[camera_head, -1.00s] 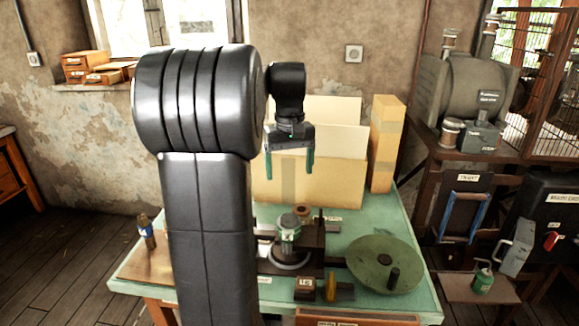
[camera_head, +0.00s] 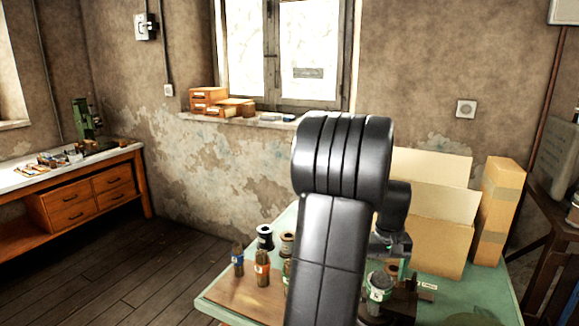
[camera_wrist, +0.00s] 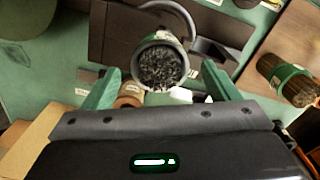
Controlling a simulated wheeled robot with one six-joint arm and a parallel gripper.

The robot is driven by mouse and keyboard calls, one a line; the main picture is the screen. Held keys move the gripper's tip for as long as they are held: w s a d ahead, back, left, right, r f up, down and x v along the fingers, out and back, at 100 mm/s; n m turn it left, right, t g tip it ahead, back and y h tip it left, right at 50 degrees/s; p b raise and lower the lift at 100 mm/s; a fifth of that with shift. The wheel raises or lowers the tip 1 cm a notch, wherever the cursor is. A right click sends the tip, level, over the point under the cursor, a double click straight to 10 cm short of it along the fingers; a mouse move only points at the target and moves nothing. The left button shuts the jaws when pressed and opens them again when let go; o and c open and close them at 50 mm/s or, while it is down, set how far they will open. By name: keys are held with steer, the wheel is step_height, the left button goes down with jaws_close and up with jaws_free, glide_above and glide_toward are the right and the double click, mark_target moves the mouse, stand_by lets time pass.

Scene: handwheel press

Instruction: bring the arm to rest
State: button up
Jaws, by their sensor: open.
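My gripper (camera_head: 391,246) hangs over the green table (camera_head: 215,303) in the head view, partly hidden behind my arm. In the wrist view my gripper (camera_wrist: 160,68) shows its two green fingers spread wide apart with nothing held. A green-labelled can (camera_head: 380,287) stands upright on the dark press below the gripper. In the wrist view this can (camera_wrist: 160,66), filled with dark bits, appears between and beyond the fingertips. The handwheel is mostly cut off at the lower right of the head view.
Cardboard boxes (camera_head: 440,240) and a tall carton (camera_head: 497,210) stand behind the gripper. Several bottles and spools, including a brown bottle (camera_head: 262,268), stand on the table's left part. A workbench (camera_head: 85,190) is at the far left. The floor (camera_head: 150,265) between is clear.

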steer(key=shift+r, duration=0.9)
steer(key=shift+f, duration=0.1)
